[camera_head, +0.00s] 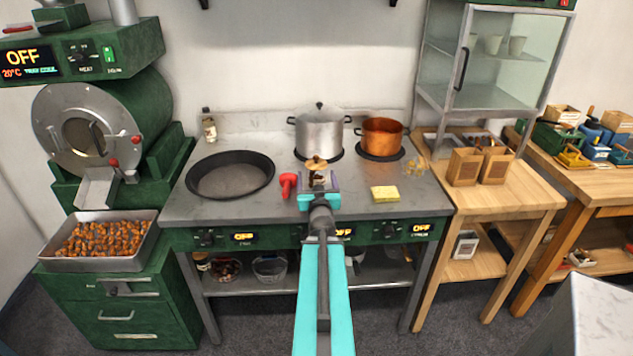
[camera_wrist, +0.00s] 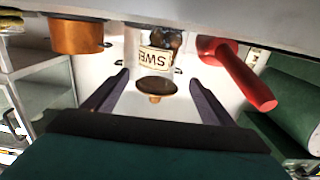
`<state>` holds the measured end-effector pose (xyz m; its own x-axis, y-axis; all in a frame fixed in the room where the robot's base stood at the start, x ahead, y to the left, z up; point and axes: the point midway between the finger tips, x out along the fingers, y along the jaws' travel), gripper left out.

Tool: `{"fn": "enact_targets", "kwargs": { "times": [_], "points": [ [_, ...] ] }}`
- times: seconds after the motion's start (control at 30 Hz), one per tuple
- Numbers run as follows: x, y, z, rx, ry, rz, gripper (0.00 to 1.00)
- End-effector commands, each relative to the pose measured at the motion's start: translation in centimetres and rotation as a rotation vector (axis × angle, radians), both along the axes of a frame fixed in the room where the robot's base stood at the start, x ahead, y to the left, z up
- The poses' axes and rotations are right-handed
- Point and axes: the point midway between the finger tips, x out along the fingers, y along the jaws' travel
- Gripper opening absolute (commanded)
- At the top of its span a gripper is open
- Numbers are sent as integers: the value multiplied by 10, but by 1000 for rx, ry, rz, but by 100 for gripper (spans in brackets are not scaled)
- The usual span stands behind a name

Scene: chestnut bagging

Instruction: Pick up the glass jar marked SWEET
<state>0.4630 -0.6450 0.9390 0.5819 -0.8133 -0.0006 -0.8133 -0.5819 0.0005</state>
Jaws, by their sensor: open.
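The glass jar (camera_head: 318,178) stands on the stove top at its front middle, with a brown knobbed lid and dark contents. In the wrist view the picture is inverted, and the jar (camera_wrist: 158,59) carries a cream label reading "SWE", the rest cut off from sight. Its lid (camera_wrist: 155,87) shows between my two fingers. My gripper (camera_wrist: 160,82) is open with one dark finger to each side of the lid, and it holds nothing. In the head view my gripper (camera_head: 318,194) is in front of the jar and hides its lower part.
A red funnel-like tool (camera_head: 288,185) lies close left of the jar. A yellow sponge (camera_head: 385,194) lies to the right. Behind stand a steel pot (camera_head: 319,134) and a copper pot (camera_head: 382,137). A black pan (camera_head: 230,176) sits at the left.

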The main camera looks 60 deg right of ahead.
Motion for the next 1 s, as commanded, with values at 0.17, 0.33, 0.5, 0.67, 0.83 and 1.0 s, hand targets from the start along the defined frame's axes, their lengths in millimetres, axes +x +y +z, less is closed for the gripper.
{"fn": "enact_targets", "kwargs": {
  "times": [0.17, 0.33, 0.5, 0.67, 0.83, 1.0],
  "points": [
    [0, 0, 0, 0, 0, 0, 77],
    [2, -2, 1, 1, -1, 1, 77],
    [7, -9, 2, 0, -1, 1, 77],
    [13, -20, 4, 0, -2, 1, 77],
    [21, -31, 4, 0, -2, 1, 77],
    [27, -40, 4, -1, -1, 2, 77]
  ]
}}
